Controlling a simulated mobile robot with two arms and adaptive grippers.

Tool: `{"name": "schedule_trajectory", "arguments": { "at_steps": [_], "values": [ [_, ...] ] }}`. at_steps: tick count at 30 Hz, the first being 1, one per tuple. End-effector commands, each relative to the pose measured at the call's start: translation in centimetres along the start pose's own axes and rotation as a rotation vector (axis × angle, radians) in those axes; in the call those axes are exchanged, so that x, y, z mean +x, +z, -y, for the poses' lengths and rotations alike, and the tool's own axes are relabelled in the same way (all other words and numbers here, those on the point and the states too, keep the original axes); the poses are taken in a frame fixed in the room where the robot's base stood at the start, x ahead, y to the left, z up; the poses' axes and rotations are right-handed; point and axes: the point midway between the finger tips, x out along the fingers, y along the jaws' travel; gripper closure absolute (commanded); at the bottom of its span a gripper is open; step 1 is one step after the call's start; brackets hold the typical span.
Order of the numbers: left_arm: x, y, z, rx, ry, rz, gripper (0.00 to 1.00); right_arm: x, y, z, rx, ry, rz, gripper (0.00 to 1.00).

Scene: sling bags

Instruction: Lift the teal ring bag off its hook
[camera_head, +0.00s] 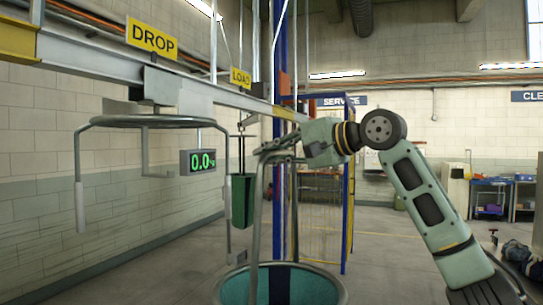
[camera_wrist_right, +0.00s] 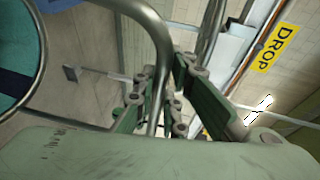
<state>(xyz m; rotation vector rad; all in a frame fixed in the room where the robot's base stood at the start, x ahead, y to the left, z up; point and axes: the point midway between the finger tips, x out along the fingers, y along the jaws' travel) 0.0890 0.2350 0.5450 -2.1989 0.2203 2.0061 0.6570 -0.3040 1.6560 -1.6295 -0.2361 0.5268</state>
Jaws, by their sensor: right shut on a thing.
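The teal ring bag (camera_head: 323,279) is at the bottom centre of the head view, with a grey tube frame rising from its round rim. Its lower part is cut off by the picture edge. My right gripper (camera_head: 272,150) is shut on the top of that frame. In the right wrist view the fingers of the right gripper (camera_wrist_right: 160,105) lie around the grey tube, and part of the teal bag (camera_wrist_right: 14,62) shows at the left. A round hanger (camera_head: 140,121) with downward arms hangs from the rail at the left, apart from the bag. My left gripper is not in view.
A dark green hanging object (camera_head: 242,200) is just left of the bag frame. A blue post (camera_head: 350,190) and yellow mesh fence stand behind. The floor (camera_head: 385,250) right of the bag is clear.

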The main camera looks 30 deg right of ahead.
Motion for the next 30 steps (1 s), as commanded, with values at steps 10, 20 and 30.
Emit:
{"name": "schedule_trajectory", "arguments": {
  "at_steps": [10,20,30],
  "values": [
    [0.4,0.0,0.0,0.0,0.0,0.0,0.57,-1.8,-0.4,-0.2,-0.001,-0.007,-0.001,1.0],
    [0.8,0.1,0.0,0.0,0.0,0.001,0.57,-4.1,-1.1,-0.7,-0.001,-0.007,-0.001,1.0],
    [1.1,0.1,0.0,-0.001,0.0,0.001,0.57,-6.5,-1.6,-1.2,-0.001,-0.006,-0.001,1.0]
  ]
}}
